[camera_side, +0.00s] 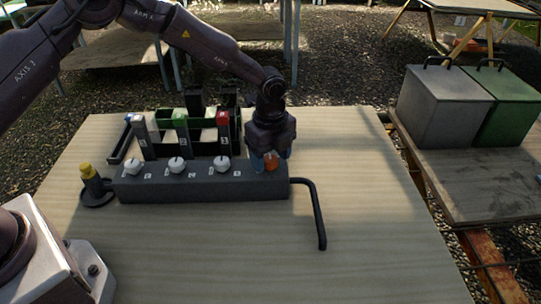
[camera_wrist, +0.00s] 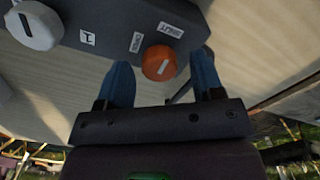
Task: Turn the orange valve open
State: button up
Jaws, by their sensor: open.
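The orange valve (camera_side: 271,160) is a round knob at the right end of a dark grey manifold block (camera_side: 205,188). In the wrist view the orange valve (camera_wrist: 159,62) has a pale line on its face and lies beside labels reading "OPEN" and "SHUT". The line slants, and I cannot tell which label it marks. My gripper (camera_side: 264,162) is over the valve in the side view. In the wrist view its two blue fingers (camera_wrist: 162,75) stand apart, one on each side of the knob. I cannot tell whether they touch it.
Several white knobs (camera_side: 177,165) sit along the same block to the left. A black bent pipe (camera_side: 317,212) leaves the block's right end. The table front (camera_side: 290,270) is clear.

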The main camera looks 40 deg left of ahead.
jog(key=shift+f, duration=0.25)
jog(key=shift+c, duration=0.2)
jog(key=c, duration=0.9)
